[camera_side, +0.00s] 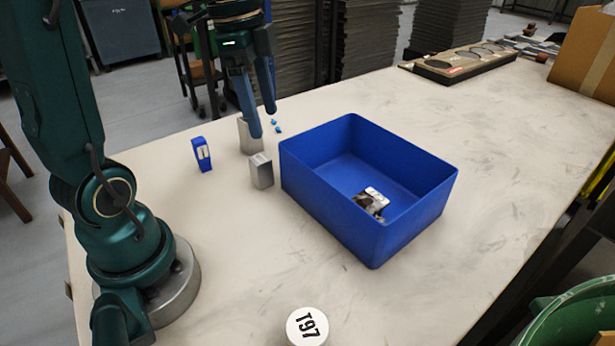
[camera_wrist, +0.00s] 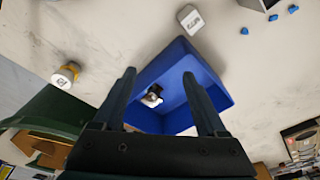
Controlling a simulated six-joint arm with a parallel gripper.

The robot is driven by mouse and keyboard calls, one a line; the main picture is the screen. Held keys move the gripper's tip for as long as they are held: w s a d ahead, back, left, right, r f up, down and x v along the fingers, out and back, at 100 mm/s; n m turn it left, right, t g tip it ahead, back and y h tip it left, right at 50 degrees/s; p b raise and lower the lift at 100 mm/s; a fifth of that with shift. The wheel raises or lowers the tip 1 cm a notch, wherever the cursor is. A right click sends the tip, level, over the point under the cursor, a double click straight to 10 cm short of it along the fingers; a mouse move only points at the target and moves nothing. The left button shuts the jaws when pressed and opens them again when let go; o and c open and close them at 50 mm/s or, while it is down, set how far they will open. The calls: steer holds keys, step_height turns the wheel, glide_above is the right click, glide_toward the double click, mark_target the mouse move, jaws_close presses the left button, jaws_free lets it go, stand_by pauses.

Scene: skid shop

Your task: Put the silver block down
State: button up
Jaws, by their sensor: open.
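Two silver blocks stand upright on the table left of the blue bin in the side view. The nearer silver block (camera_side: 261,172) has a marking on its top and also shows in the wrist view (camera_wrist: 190,19). The farther silver block (camera_side: 246,139) is partly hidden behind a finger and shows at the top edge of the wrist view (camera_wrist: 256,4). My gripper (camera_side: 263,124) is open, fingers pointing down. In the wrist view (camera_wrist: 158,76) nothing is held between its fingers. I cannot tell from the side view whether a finger touches the farther block.
The open blue bin (camera_side: 415,226) holds a small silver and dark part (camera_side: 371,201). A blue item with a white label (camera_side: 202,154) stands to the left. Small blue pieces (camera_side: 276,127) lie near the gripper. A white T97 cylinder (camera_side: 307,326) stands in front.

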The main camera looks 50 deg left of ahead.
steer(key=s+d+f+n+t+y, duration=0.1)
steer(key=s+d+n+t, duration=0.3)
steer(key=s+d+n, duration=0.4)
steer(key=shift+d+f+n, duration=0.2)
steer(key=shift+f+n, duration=0.35)
steer(key=shift+n, duration=0.35)
